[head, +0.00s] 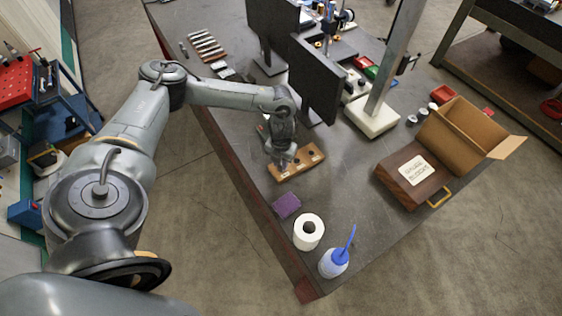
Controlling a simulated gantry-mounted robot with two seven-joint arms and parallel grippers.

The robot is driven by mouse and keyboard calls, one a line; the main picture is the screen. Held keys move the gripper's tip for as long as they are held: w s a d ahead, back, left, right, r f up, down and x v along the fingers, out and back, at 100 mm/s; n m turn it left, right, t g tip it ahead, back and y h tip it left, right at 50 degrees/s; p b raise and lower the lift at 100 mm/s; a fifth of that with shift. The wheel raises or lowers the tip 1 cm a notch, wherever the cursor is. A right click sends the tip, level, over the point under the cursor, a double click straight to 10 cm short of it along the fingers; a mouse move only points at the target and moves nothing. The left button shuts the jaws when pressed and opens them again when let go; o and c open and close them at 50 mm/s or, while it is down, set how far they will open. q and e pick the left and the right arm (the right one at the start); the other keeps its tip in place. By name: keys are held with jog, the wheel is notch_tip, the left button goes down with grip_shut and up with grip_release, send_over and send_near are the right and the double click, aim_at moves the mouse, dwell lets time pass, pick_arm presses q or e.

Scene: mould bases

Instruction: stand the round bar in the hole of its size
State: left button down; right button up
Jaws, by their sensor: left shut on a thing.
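A wooden block (316,161) with dark holes in its top lies on the grey bench, near its left edge. My left gripper (283,162) points down over the left part of this block and covers some of it. It is shut on the round bar, which is small and mostly hidden by the fingers. I cannot tell whether the bar is above a hole or inside one. My right gripper is not in view.
A purple pad (286,205), a white roll (308,231) and a blue-white bottle (334,263) stand in front of the block. Black monitors (316,80) rise behind it. A brown case (412,175) lies to the right; the bench between is clear.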

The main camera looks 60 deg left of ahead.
pick_arm(q)
jog(key=c, duration=0.9)
grip_release()
jog(key=shift+o, duration=0.2)
